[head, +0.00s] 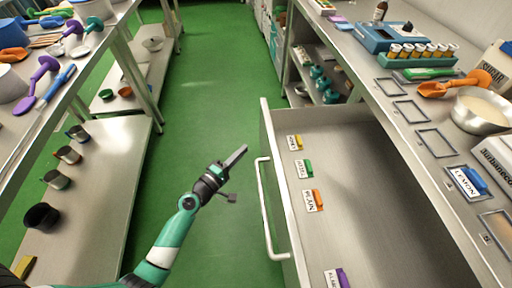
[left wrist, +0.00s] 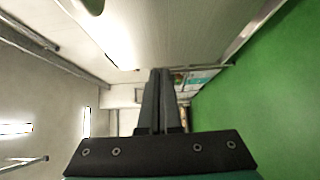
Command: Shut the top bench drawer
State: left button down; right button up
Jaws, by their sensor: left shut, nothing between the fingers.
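The top bench drawer (head: 375,185) stands pulled out from the bench at the right in the head view. Its front panel (head: 279,190) faces left and carries a long white bar handle (head: 268,215). Labelled clips in yellow, green, orange and purple lie inside it along the front. My left gripper (head: 238,157) is over the green floor, to the left of the drawer front and apart from the handle. It is shut and empty; its closed fingers (left wrist: 158,100) fill the middle of the left wrist view. My right gripper is in neither view.
The bench top (head: 440,135) at the right holds a blue vial rack device (head: 385,38), an orange scoop (head: 455,84), a metal bowl (head: 482,110) and label frames. A shelved bench (head: 90,185) with cups stands at the left. The green aisle (head: 215,90) between is clear.

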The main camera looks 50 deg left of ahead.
aim_at(264, 140)
pick_arm(q)
jog(key=shift+w+d+p, duration=0.1)
jog(key=shift+w+d, duration=0.2)
jog(key=shift+w, duration=0.5)
jog(key=shift+w+d+p, duration=0.1)
jog(key=shift+w+d, duration=0.15)
jog(key=shift+w, duration=0.6)
jog(key=shift+w+d+p, duration=0.1)
jog(key=shift+w+d, duration=0.2)
jog(key=shift+w, duration=0.5)
